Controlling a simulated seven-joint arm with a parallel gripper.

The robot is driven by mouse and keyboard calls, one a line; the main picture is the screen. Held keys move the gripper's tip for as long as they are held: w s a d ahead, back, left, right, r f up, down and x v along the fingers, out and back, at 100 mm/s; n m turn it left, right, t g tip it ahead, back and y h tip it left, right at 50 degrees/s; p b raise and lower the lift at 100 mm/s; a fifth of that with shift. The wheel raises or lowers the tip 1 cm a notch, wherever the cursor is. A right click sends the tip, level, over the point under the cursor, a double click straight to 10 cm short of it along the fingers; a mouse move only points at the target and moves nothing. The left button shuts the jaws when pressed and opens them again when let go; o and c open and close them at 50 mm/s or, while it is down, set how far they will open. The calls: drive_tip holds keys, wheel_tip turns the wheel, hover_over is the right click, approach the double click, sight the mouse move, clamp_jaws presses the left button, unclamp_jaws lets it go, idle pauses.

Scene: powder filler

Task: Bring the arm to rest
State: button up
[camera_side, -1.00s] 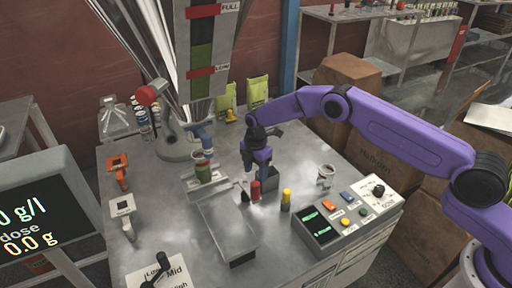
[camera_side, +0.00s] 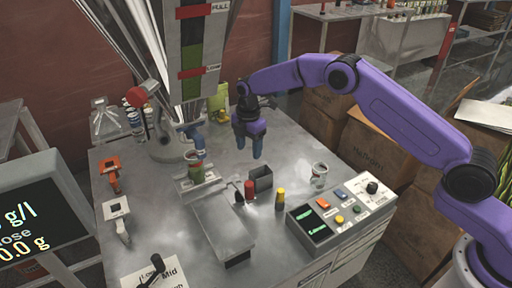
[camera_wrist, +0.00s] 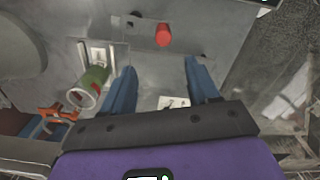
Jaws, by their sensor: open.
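My purple arm reaches in from the right in the side view. My gripper (camera_side: 249,150) points down above the metal table (camera_side: 165,235), behind the small grey box (camera_side: 261,180). Its two blue fingers are apart with nothing between them. In the wrist view the open fingers (camera_wrist: 160,85) also show empty. A red-capped cylinder (camera_side: 249,190) stands near the grey box, and a red object shows beyond the fingers in the wrist view (camera_wrist: 163,35).
A yellow-topped cylinder (camera_side: 280,198) and a small glass jar (camera_side: 319,174) stand right of the box. A control panel (camera_side: 340,212) with buttons is at the front right. The tall filler hopper (camera_side: 194,45) rises at back left. Cardboard boxes (camera_side: 370,145) stand behind the arm.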

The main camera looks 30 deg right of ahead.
drive_tip(key=s+r+m, duration=0.2)
drive_tip(key=s+r, duration=0.5)
drive_tip(key=s, duration=0.4)
drive_tip(key=s+r+m, duration=0.2)
drive_tip(key=s+r, duration=0.5)
drive_tip(key=s, duration=0.3)
drive_tip(key=s+d+m, duration=0.1)
drive_tip(key=s+d, duration=0.3)
drive_tip(key=s, duration=0.4)
drive_tip(key=s+d+m, duration=0.2)
drive_tip(key=s+d, duration=0.3)
drive_tip(key=s, duration=0.3)
drive_tip(key=s+d+r+m, duration=0.1)
drive_tip(key=s+d+m, duration=0.1)
drive_tip(key=s+d, duration=0.3)
drive_tip(key=s, duration=0.4)
